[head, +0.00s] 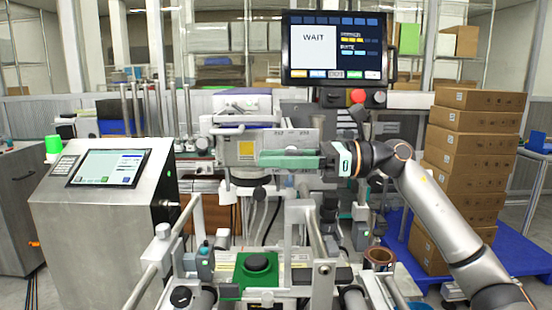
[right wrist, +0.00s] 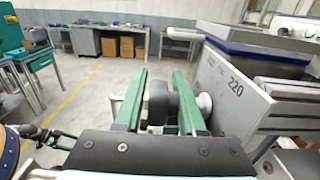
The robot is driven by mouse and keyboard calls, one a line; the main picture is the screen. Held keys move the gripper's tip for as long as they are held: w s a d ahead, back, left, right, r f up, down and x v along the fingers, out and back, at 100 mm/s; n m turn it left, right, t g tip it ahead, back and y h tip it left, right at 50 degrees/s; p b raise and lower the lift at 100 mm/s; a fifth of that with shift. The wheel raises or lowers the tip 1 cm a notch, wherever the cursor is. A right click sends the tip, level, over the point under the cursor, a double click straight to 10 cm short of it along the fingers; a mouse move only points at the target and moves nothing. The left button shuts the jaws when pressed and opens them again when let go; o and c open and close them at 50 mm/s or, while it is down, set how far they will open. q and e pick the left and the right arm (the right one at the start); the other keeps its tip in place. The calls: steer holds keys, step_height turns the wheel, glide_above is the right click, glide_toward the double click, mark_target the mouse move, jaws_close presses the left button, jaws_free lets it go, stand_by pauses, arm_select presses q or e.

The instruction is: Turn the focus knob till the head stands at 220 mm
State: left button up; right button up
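My right gripper (head: 290,158) reaches in from the right in the head view, its green fingers level and pointing left in front of the machine's head. In the right wrist view its two green fingers (right wrist: 159,100) stand apart with a dark round knob (right wrist: 157,102) between them. I cannot tell whether both fingers touch the knob. A pale round boss (right wrist: 205,102) sits just right of the right finger. The grey plate (right wrist: 222,92) beside it carries the printed number 220. In the head view the fingers hide the knob. My left gripper is not in view.
A screen (head: 335,47) reading WAIT hangs above the machine. A console with a display (head: 108,167) stands at the left. Stacked cartons (head: 475,135) stand at the right on a blue pallet (head: 520,256). Rails and a green block (head: 257,275) lie in front, below the gripper.

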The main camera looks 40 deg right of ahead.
steer(key=shift+a, duration=0.1)
jaws_close()
steer(key=shift+f, duration=0.1)
